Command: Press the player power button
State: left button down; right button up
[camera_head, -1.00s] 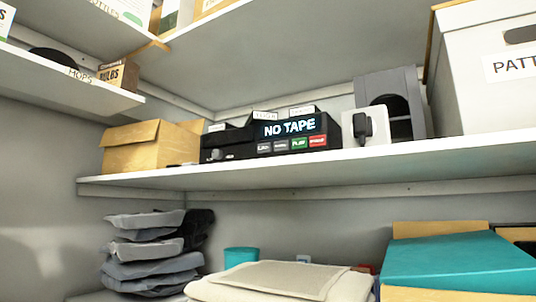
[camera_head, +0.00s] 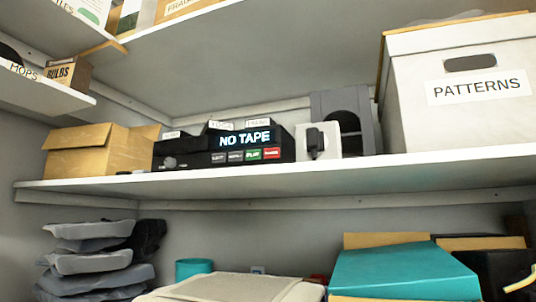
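A black player (camera_head: 205,160) stands on the middle shelf, left of the picture's centre. Its lit display (camera_head: 245,139) reads "NO TAPE". Below the display is a row of small buttons: two dark ones, a green one (camera_head: 253,155) and a red one (camera_head: 272,154) at the right end. The lettering on the red button is too small to read surely. A round knob (camera_head: 169,162) sits at the player's front left. Several labelled dark items stand on or behind the player. Neither of my grippers is in view.
An open cardboard box (camera_head: 85,150) stands left of the player. A white block with a black plug (camera_head: 314,141) and a grey arched unit (camera_head: 341,115) stand right of it, then a white PATTERNS box (camera_head: 462,125). The middle shelf's front edge (camera_head: 300,180) runs below.

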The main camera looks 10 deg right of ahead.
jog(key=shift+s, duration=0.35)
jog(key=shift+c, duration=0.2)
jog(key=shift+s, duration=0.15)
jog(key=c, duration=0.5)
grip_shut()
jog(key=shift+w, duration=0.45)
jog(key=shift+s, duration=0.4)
